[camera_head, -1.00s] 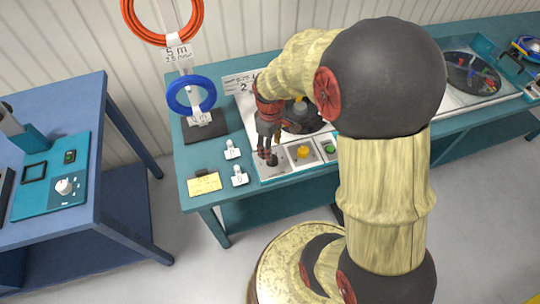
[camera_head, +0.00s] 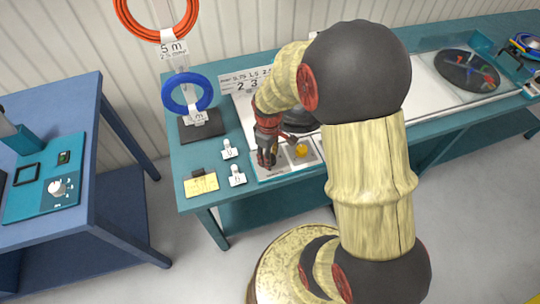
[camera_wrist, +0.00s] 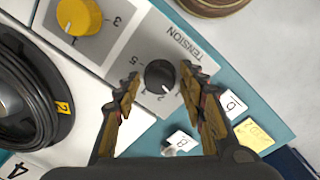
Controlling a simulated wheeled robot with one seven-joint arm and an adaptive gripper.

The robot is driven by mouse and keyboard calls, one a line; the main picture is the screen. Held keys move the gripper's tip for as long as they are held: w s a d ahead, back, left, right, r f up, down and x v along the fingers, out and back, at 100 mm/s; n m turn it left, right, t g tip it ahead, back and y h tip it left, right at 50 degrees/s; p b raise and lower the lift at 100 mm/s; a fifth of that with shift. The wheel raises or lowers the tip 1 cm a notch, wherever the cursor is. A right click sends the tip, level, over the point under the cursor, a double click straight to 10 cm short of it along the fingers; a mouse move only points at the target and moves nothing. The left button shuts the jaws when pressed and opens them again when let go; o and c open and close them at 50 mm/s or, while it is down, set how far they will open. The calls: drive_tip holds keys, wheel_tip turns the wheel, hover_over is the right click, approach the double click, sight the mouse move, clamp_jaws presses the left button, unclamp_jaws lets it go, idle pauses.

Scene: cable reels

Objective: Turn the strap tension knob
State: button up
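The black tension knob (camera_wrist: 160,76) sits on a grey panel (camera_wrist: 140,50) with the printed word TENSION and scale numbers beside it. A white mark shows on the knob. My gripper (camera_wrist: 160,73) is open, with one finger on each side of the knob and a visible gap to it on both sides. Whether the fingertips are level with the knob is hard to tell.
A yellow knob (camera_wrist: 79,16) is on the neighbouring panel. A black reel (camera_wrist: 28,95) lies beside the panels. White tags (camera_head: 237,178) and a yellow card (camera_head: 201,184) lie near the bench edge. A blue cable coil (camera_head: 187,92) hangs on a stand. A blue table (camera_head: 125,240) stands left.

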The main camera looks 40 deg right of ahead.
drive_tip(key=c, duration=0.9)
drive_tip(key=shift+o, duration=0.2)
drive_tip(key=m+p, duration=0.1)
drive_tip(key=m, duration=0.2)
drive_tip(key=shift+r+p, duration=0.1)
drive_tip(key=shift+p, duration=0.3)
drive_tip(key=m+p, duration=0.1)
drive_tip(key=m, duration=0.3)
drive_tip(key=shift+m+p, duration=0.3)
drive_tip(key=m+p, duration=0.1)
drive_tip(key=m, duration=0.3)
drive_tip(key=shift+m+g+p, duration=0.3)
drive_tip(key=shift+m+p, duration=0.2)
drive_tip(key=shift+m, duration=1.5)
drive_tip(key=shift+w, duration=0.1)
drive_tip(key=o, duration=1.2)
drive_tip(key=shift+c, duration=0.2)
